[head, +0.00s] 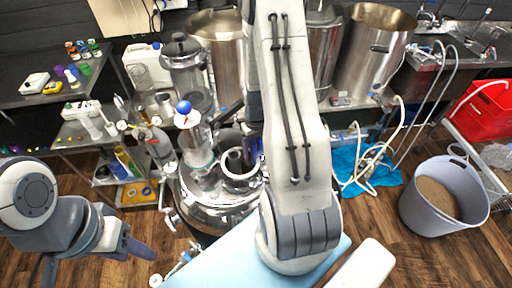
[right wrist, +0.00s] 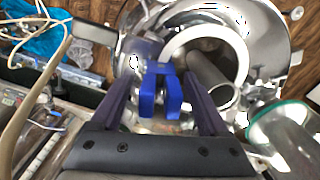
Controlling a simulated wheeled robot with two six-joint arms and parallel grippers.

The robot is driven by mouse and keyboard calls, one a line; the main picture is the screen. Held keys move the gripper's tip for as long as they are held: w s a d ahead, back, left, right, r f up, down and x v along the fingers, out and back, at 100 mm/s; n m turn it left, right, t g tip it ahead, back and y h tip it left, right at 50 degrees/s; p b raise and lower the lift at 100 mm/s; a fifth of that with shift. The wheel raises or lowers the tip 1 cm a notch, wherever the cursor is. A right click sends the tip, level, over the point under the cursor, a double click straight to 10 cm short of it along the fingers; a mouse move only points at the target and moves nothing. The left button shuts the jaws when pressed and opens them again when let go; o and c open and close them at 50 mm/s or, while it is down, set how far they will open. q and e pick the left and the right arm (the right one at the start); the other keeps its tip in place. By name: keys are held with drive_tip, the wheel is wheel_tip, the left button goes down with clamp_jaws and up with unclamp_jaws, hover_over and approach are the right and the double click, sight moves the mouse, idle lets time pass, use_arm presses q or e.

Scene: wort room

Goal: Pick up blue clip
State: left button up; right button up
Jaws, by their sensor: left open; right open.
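The blue clip (right wrist: 160,92) shows in the right wrist view, between the two fingers of my right gripper (right wrist: 161,100). The fingers are spread, with a gap to the clip on each side. The clip sits by the white ring (right wrist: 232,40) on the shiny steel vessel. In the head view my right arm hides most of this spot and I cannot make out the clip clearly. My left gripper (head: 138,248) is open and empty at the lower left of the head view, away from the vessel.
The steel vessel (head: 217,212) has glassware and fittings crowded on its top, including a glass column with a blue ball (head: 184,107). Large steel pots (head: 372,45) stand behind.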

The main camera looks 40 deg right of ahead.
drive_tip(key=shift+f, duration=0.35)
drive_tip(key=shift+c, duration=0.2)
clamp_jaws()
drive_tip(key=shift+r, duration=0.1)
